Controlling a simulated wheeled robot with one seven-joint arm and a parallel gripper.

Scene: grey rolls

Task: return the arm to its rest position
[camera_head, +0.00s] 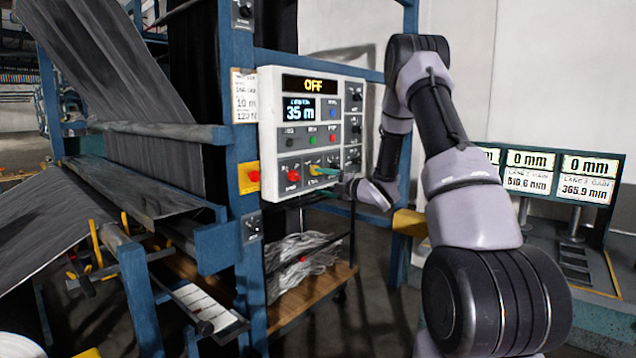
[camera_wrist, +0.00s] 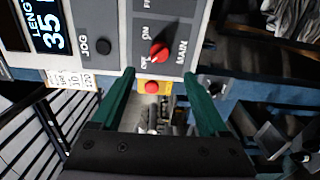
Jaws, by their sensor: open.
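My arm (camera_head: 462,190) reaches from the lower right toward a white control panel (camera_head: 268,140) on a blue frame. My gripper (camera_head: 325,172) is in front of the panel's lower part; its green fingers overlap the lower controls in the head view. In the wrist view my gripper (camera_wrist: 160,84) is open, its two green fingers spread wide with nothing held between them. A red MAIN rotary switch (camera_wrist: 158,52) shows just beyond the fingertips. Whether a finger touches the panel cannot be told.
A yellow plate with a red button (camera_head: 249,178) is left of the panel. Grey fabric rolls and blue beams (camera_head: 150,130) fill the left. A bench with readouts (camera_head: 590,255) stands right.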

